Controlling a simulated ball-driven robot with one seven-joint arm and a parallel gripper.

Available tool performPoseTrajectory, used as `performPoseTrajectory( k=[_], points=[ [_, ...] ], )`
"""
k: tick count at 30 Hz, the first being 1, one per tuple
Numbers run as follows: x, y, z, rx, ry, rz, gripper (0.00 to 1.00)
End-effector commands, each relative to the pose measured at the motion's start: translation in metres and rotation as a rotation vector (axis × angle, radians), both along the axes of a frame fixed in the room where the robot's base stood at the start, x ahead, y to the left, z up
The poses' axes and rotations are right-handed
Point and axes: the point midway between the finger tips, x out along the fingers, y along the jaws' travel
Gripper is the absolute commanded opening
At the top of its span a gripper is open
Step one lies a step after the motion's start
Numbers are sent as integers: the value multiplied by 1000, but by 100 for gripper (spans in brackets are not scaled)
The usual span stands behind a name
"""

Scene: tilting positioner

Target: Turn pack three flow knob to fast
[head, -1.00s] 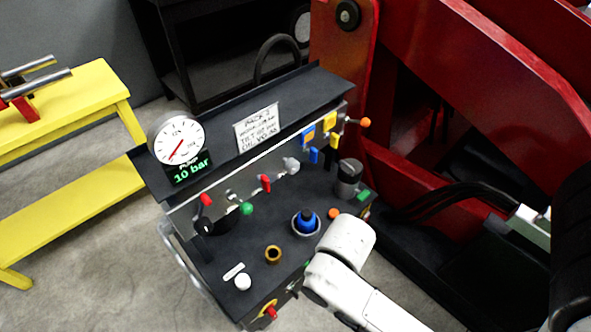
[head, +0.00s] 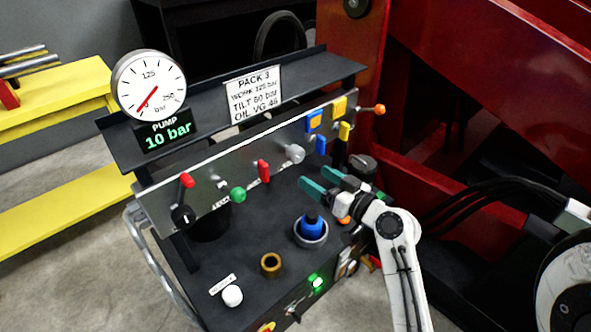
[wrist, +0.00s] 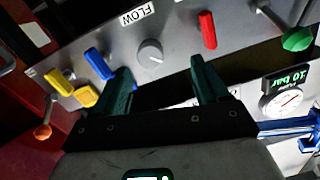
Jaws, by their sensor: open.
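The flow knob (head: 295,153) is a round grey knob on the sloped metal panel of the pack labelled PACK 3 (head: 253,95). My gripper (head: 314,178) has dark green fingers, open and empty, in front of the panel and just below the knob in the head view. In the wrist view my gripper (wrist: 160,70) faces the panel, with the knob seen between and beyond the fingertips, apart from them.
A red lever (head: 263,171) and green ball handle (head: 238,194) are left of the knob. Blue (head: 321,144) and yellow (head: 345,131) levers are close on its right. A blue-topped filler (head: 311,228) stands below my gripper. The gauge display (head: 167,130) reads 10 bar.

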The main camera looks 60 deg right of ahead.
Motion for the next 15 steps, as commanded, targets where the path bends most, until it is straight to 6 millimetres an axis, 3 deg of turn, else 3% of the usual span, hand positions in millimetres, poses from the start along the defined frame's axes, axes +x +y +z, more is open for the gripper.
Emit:
performPoseTrajectory(
  k=[3, 7, 15],
  points=[
    [-5, -15, 3, -14, -48, -44, 74],
    [3, -19, 6, -15, -55, -48, 74],
    [48, -31, 7, -16, -53, -45, 74]
  ],
)
